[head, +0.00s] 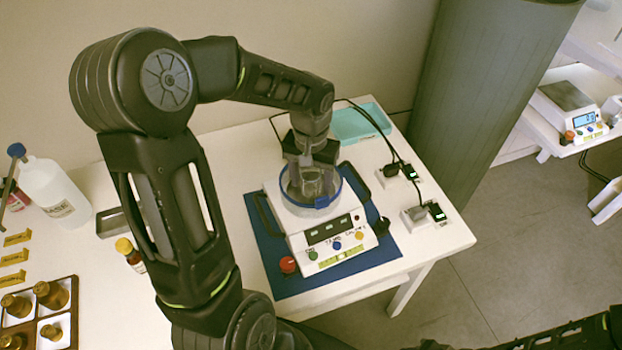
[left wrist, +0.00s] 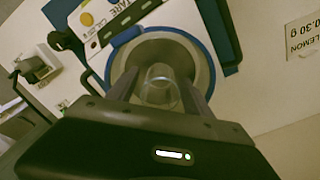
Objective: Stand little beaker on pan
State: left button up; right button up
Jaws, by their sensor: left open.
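A small clear glass beaker (head: 311,184) stands upright on the round pan of the white scale, inside a blue-rimmed ring; it also shows in the left wrist view (left wrist: 160,84). The scale (head: 333,232) has a dark display and coloured buttons; the pan (left wrist: 194,62) shows around the beaker in the left wrist view. My left gripper (head: 312,180) reaches down from above, its open fingers on either side of the beaker. I cannot tell whether the fingers touch the glass. My right gripper is not in view; only a dark arm part shows at the lower right.
The scale sits on a blue mat (head: 372,262). A teal tray (head: 360,123) lies behind it, and black plugs and cables (head: 404,170) lie to its right. A white bottle (head: 56,190) and a tray of brown bottles (head: 70,308) stand at the left.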

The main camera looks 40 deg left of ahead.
pick_arm(q)
notch_tip(320, 180, up, 12)
jog(key=shift+r, duration=0.2)
jog(key=shift+c, duration=0.3)
dwell(2.4)
